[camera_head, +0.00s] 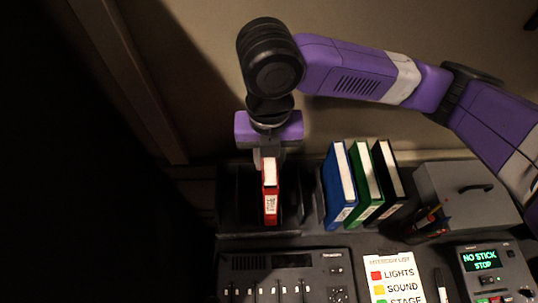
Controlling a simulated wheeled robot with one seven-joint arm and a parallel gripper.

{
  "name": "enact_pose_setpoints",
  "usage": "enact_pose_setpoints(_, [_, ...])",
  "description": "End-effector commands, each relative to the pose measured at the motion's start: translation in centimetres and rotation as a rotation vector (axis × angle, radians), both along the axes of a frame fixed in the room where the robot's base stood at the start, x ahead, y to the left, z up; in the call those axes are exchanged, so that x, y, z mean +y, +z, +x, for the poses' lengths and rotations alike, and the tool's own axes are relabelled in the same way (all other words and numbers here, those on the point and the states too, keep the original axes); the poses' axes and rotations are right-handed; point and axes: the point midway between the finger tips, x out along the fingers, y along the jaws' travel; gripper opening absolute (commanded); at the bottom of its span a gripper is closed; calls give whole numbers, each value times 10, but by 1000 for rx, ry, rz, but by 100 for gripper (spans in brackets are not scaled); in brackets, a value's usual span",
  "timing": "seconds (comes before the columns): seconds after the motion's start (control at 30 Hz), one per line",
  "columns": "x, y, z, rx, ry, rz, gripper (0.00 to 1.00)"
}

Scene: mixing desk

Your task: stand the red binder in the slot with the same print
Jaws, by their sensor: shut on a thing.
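The red binder (270,203) is upright, with a white label low on its spine. My gripper (268,160) points down and is shut on its top end. The binder is at the dark slotted rack (237,212), between its dividers in the picture. I cannot tell whether it rests on the rack's floor or hangs above it. The print on the label and any print on the slots are too small to read.
Blue (338,185), green (364,183) and black (387,180) binders stand to the right. A grey box (466,193) with a handle is further right. The mixing desk (285,280), a printed card (394,280) and a small display unit (483,260) lie in front.

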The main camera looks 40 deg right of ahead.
Motion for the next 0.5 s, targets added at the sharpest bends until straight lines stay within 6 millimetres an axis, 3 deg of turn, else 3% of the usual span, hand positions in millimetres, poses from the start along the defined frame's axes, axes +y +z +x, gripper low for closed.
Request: enact_pose_setpoints(0.5, [0, -40, 0, -1, 0, 1, 0])
